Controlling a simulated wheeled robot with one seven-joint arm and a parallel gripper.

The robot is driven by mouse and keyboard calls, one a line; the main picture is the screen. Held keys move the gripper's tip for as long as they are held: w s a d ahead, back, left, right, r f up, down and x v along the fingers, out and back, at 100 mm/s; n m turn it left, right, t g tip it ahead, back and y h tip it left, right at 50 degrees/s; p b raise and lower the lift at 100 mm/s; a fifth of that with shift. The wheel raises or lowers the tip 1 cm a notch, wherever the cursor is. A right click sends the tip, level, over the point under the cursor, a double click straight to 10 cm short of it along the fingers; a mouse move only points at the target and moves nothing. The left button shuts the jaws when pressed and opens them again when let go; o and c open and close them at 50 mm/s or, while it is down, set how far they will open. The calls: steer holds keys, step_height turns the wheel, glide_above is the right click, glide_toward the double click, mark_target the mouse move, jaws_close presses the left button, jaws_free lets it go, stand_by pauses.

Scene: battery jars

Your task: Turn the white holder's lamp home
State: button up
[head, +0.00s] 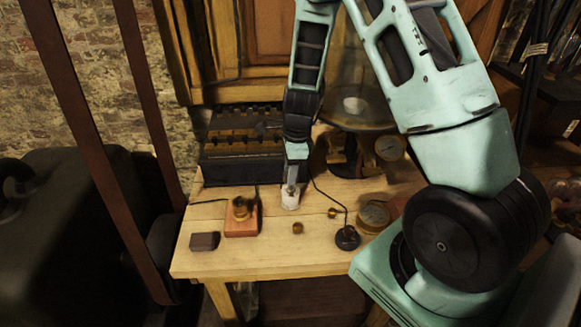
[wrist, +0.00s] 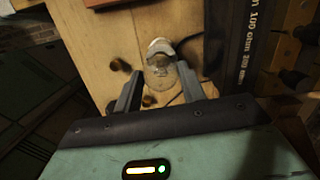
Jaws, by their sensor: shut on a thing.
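The white holder (head: 290,201) stands upright on the wooden table, in front of the black battery box. In the wrist view the white holder (wrist: 160,46) shows as a pale ring beyond the fingertips. A clear glass lamp (wrist: 159,72) sits at the holder's mouth, between my fingers. My gripper (head: 291,185) points down from above the holder. In the wrist view my gripper (wrist: 159,80) is shut on the lamp, one finger on each side. The lamp's base and its thread are hidden, so I cannot tell how deep it sits.
A brass holder on a reddish block (head: 241,226) stands to the left, with a dark block (head: 205,241) beside it. Small brass pieces (head: 297,228), a wired black disc (head: 347,238) and a brass dial (head: 374,216) lie to the right. The battery box (head: 240,163) is behind.

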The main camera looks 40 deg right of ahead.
steer(key=m+p, duration=0.2)
steer(key=m, duration=0.2)
steer(key=shift+r, duration=0.1)
steer(key=shift+m, duration=0.6)
steer(key=m+p, duration=0.2)
steer(key=m, duration=0.1)
steer(key=shift+t+h, duration=0.3)
steer(key=shift+h, duration=0.1)
steer(key=shift+m+p, duration=0.55)
steer(key=shift+m, duration=1.15)
